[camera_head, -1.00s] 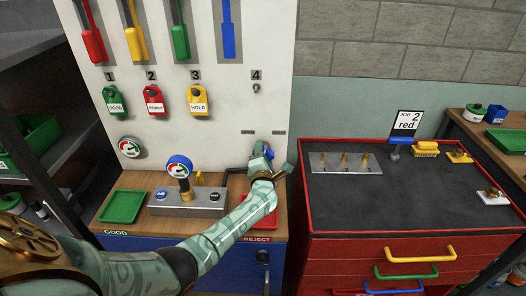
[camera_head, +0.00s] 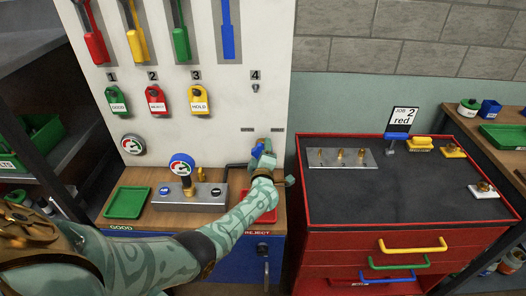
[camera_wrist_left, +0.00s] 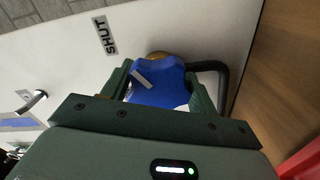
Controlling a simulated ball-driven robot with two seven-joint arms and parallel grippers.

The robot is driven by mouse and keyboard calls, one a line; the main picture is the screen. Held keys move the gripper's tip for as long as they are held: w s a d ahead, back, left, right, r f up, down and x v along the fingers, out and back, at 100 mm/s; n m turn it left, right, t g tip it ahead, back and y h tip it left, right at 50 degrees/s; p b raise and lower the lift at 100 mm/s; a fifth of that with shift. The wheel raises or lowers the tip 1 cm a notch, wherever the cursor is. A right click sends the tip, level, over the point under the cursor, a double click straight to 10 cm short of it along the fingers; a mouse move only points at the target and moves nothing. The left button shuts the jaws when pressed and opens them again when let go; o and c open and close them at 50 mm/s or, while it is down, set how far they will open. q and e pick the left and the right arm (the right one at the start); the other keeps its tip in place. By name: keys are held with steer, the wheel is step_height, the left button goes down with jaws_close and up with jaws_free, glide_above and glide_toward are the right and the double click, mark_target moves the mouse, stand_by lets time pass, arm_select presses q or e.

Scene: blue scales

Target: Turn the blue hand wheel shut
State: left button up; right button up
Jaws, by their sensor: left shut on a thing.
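The blue hand wheel (camera_wrist_left: 165,88) sits on the white panel, with a pale stripe on its face near its upper-left side in the left wrist view. My left gripper (camera_wrist_left: 160,92) is shut on the wheel, one green finger on each side of it. In the head view my left gripper (camera_head: 264,160) is at the panel's lower right, and only a little of the wheel (camera_head: 257,150) shows past it. A SHUT label (camera_wrist_left: 106,36) is on the panel, up and left of the wheel in the wrist view. My right gripper is not in view.
A dark pipe (camera_wrist_left: 217,68) runs close beside the wheel. A red tray (camera_head: 268,213) lies below my left forearm. A gauge block (camera_head: 190,197) and a green tray (camera_head: 127,202) stand on the bench. The red cabinet (camera_head: 400,215) is at right.

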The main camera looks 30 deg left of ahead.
arm_select(q)
steer(key=shift+d+f+m, duration=0.1)
steer(key=shift+f+m, duration=0.1)
steer(key=shift+m, duration=0.2)
steer(key=o, duration=0.9)
steer(key=shift+o, duration=0.4)
steer(key=shift+r, duration=0.1)
steer(key=shift+s, duration=0.1)
steer(key=shift+s+d+p, duration=0.2)
steer(key=shift+s+p, duration=0.05)
steer(key=shift+p, duration=0.15)
steer(key=p+v, duration=0.4)
steer(key=v, duration=1.1)
steer(key=shift+s+d, duration=0.2)
